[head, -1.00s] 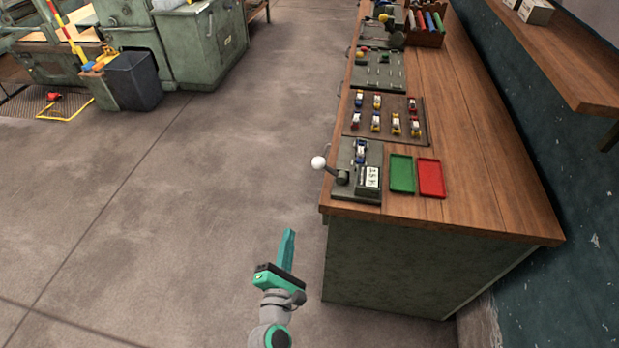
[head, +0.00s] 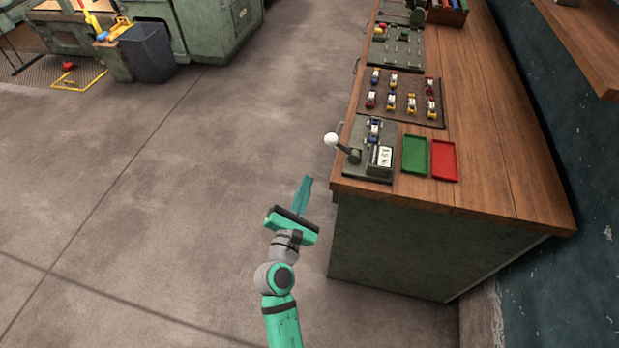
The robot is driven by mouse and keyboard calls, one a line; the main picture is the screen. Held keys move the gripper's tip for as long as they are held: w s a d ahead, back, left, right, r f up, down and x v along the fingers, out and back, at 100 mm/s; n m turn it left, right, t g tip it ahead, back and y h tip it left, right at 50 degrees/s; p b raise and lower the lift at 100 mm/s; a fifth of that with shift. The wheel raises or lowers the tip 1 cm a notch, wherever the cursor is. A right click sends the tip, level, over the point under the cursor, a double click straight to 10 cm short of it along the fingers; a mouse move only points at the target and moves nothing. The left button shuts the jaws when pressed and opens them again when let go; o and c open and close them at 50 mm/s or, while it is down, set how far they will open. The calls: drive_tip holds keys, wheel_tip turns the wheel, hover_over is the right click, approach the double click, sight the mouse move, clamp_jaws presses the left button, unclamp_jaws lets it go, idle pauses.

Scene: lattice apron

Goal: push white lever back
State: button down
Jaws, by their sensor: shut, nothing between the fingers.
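The white lever (head: 331,140) is a white ball on a dark stalk. It sticks out leftward over the left edge of the bench from a grey-green box (head: 369,166) with a small toy car on top and a label with dark characters. My gripper (head: 305,183) is teal, with its fingers shut and empty, pointing up in the picture. It is below and left of the lever, apart from it, over the floor beside the bench's near corner.
The wooden bench (head: 500,150) runs away along the right. A green tray (head: 414,155) and a red tray (head: 444,160) lie right of the box. Behind is a board (head: 374,111) with several toy cars. The floor (head: 190,190) on the left is clear.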

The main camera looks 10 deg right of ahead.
sight(342, 147)
drive_tip(key=w+d+r, duration=0.3)
drive_tip(key=w+d, duration=0.3)
drive_tip(key=w, duration=0.1)
drive_tip(key=shift+r, duration=0.35)
drive_tip(key=shift+w, duration=0.1)
drive_tip(key=shift+r, duration=0.1)
